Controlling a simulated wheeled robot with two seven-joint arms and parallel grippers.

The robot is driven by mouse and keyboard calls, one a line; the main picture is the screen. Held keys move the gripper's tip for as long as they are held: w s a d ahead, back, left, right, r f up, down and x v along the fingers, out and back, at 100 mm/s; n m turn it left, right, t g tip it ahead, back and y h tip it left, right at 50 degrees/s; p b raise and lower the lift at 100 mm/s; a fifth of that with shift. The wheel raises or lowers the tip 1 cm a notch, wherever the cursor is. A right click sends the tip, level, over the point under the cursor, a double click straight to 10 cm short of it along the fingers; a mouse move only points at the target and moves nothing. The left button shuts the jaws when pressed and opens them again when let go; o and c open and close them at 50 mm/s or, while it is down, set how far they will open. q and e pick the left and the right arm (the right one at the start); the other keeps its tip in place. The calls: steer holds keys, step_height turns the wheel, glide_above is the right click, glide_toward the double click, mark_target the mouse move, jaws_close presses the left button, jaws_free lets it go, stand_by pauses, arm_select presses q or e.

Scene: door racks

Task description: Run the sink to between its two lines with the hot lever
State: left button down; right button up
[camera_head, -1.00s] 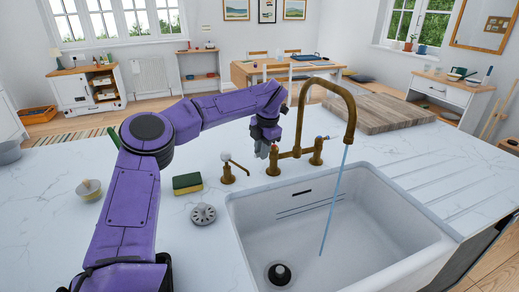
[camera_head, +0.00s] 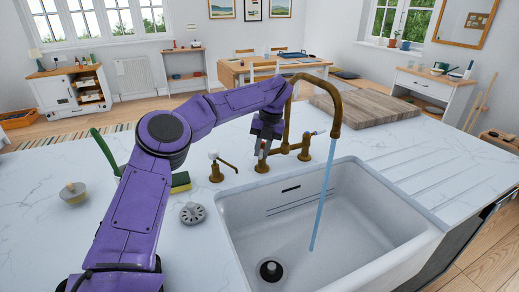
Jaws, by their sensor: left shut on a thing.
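The white sink (camera_head: 420,228) fills the lower right, with two dark lines (camera_head: 296,204) on its back wall. No clear water surface shows in it. A brass bridge tap (camera_head: 336,112) stands behind it, and a blue water stream (camera_head: 322,200) falls from its spout into the basin. My left gripper (camera_head: 263,150) is shut on the hot lever at the tap's left valve (camera_head: 262,166). The gripper hides most of the lever. A black plug (camera_head: 270,269) sits at the drain in the basin floor. My right gripper is out of view.
A small brass dispenser (camera_head: 216,172), a sponge (camera_head: 180,184), a grey strainer (camera_head: 193,213), a green-handled brush (camera_head: 105,152) and a small bowl (camera_head: 73,192) stand left of the sink. A wooden board (camera_head: 366,107) lies behind the tap. The ribbed drainer at right is clear.

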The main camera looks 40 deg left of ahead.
arm_select(q)
steer(key=shift+w+r, duration=0.1)
steer(key=shift+r, duration=0.05)
stand_by(0.4)
steer(key=c, duration=1)
jaws_free()
steer(key=shift+c, duration=0.2)
step_height(320, 180, up, 10)
steer(key=w+d+p, duration=0.1)
steer(key=p, duration=0.1)
steer(key=shift+d+r, duration=0.15)
steer(key=shift+d, duration=0.25)
steer(key=shift+w, duration=0.1)
